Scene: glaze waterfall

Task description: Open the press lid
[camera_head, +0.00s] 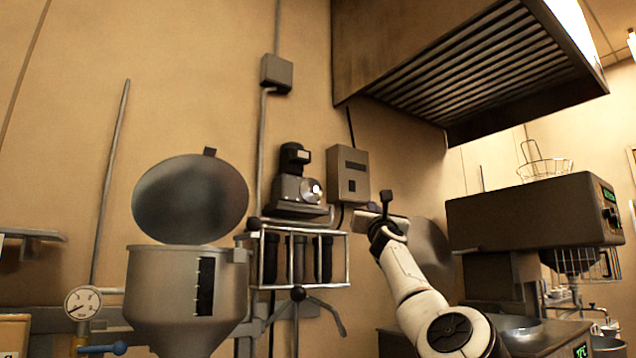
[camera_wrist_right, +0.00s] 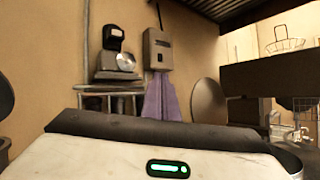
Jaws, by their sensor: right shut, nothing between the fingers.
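My right gripper (camera_head: 387,194) is raised on its white arm near the middle of the head view. Its dark fingers point up, shut and empty, touching no lid that I can see. A grey rounded lid-like disc (camera_head: 432,252) stands upright behind and right of the gripper, partly hidden by the arm. It also shows in the wrist view (camera_wrist_right: 209,103). Another large round grey lid (camera_head: 190,198) stands tilted open above the metal hopper (camera_head: 172,290) at left. I cannot tell from the pictures which one is the press lid. My left gripper is not in view.
A dark machine with a green display (camera_head: 535,212) stands at right, under a slatted hood (camera_head: 480,75). A wall-mounted grey box (camera_head: 348,176) and a rail rack (camera_head: 300,255) are behind the arm. A pressure gauge (camera_head: 83,302) is at lower left.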

